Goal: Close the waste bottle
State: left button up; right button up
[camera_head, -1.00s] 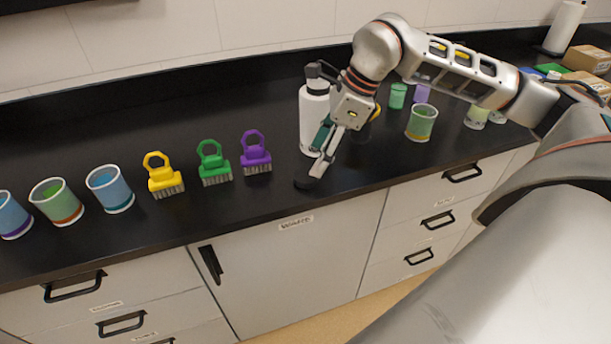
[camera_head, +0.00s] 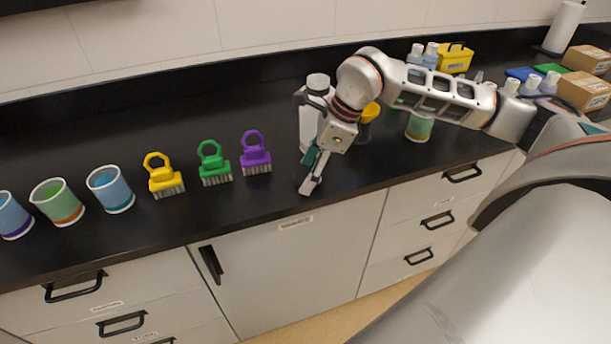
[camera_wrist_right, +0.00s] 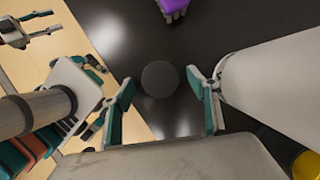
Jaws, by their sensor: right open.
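The waste bottle, a tall white bottle (camera_head: 310,126), stands upright on the black counter in the head view. My right arm partly covers it. In the right wrist view its white side (camera_wrist_right: 275,90) is at the right, close to one finger. A round dark cap (camera_wrist_right: 160,78) lies on the counter. My right gripper (camera_wrist_right: 165,100) is open above the cap, one finger to each side and a gap at both. In the head view the right gripper (camera_head: 308,182) points down, hiding most of the cap. My left gripper (camera_wrist_right: 50,24) seems to show small at the wrist view's top left, fingers apart.
A purple brush (camera_head: 256,158) stands left of the gripper, with green (camera_head: 214,167) and yellow (camera_head: 162,178) brushes beyond. A yellow funnel-like thing (camera_head: 369,112) is right of the bottle. A beaker (camera_head: 419,127) stands farther right. The counter's front edge is near.

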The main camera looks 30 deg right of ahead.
jog(key=c, duration=0.8)
notch_tip(320, 180, up, 20)
jog(key=shift+r+p, duration=0.1)
jog(key=shift+p, duration=0.7)
